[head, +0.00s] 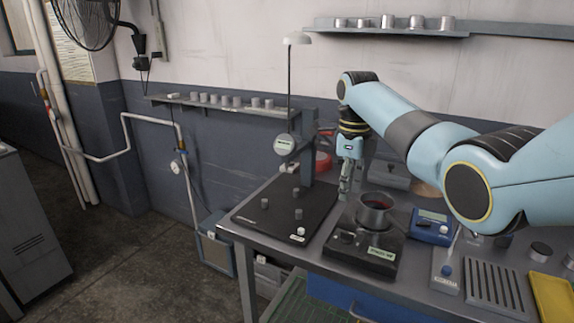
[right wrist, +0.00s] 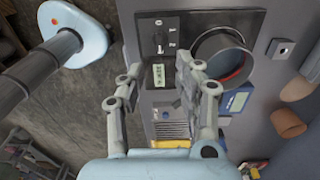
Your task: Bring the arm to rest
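My right gripper (head: 345,182) hangs fingers down above the workbench, just left of and above a dark round pan (head: 373,212). In the right wrist view its two fingers (right wrist: 156,75) are spread apart with nothing between them. The pan stands on a black balance (head: 362,252) and shows a reddish inside. The pan also shows in the right wrist view (right wrist: 224,58), to the right of the fingers. My right arm reaches in from the right. My left gripper is not in view.
A black plate (head: 262,222) with several small grey weights and a gauge stand (head: 287,144) lies left of the balance. A blue meter (head: 432,226) sits to its right, with a yellow tray (head: 552,296) farther right. A wall shelf (head: 215,102) holds several weights.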

